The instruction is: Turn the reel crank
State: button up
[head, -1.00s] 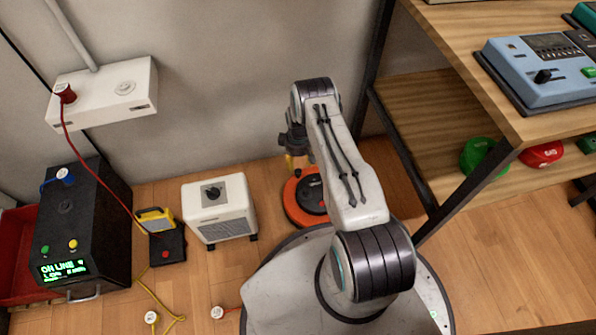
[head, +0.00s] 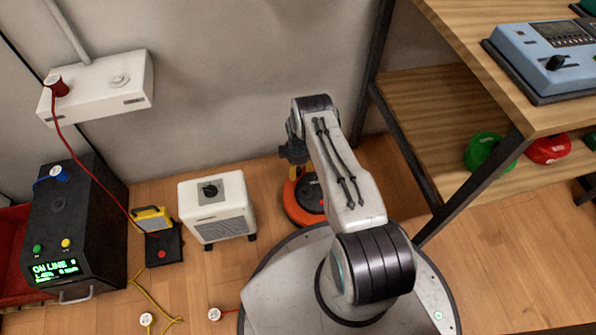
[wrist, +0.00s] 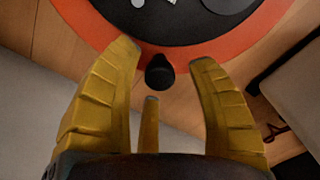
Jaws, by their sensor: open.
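The reel (head: 293,206) is an orange-rimmed disc with a dark centre, low at the floor in the head view, partly hidden behind my arm. In the wrist view the reel's orange ring (wrist: 100,22) and black middle fill the top. A small dark knob, apparently the crank handle (wrist: 160,73), stands at the ring's lower edge. My gripper (wrist: 168,54) is open, with its yellow fingers on either side of the knob. I see no finger clearly touching it. In the head view my gripper (head: 293,160) is above the reel's left part, its fingertips hard to make out.
A white heater-like box (head: 217,208) stands left of the reel. A wooden shelf unit (head: 430,130) with a dark metal frame is close on the right. A black power unit (head: 75,235) and a red bin are at far left. A cable and white plug (head: 214,314) lie on the floor.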

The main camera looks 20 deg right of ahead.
jog(key=shift+f, duration=0.35)
jog(key=shift+c, duration=0.2)
grip_shut()
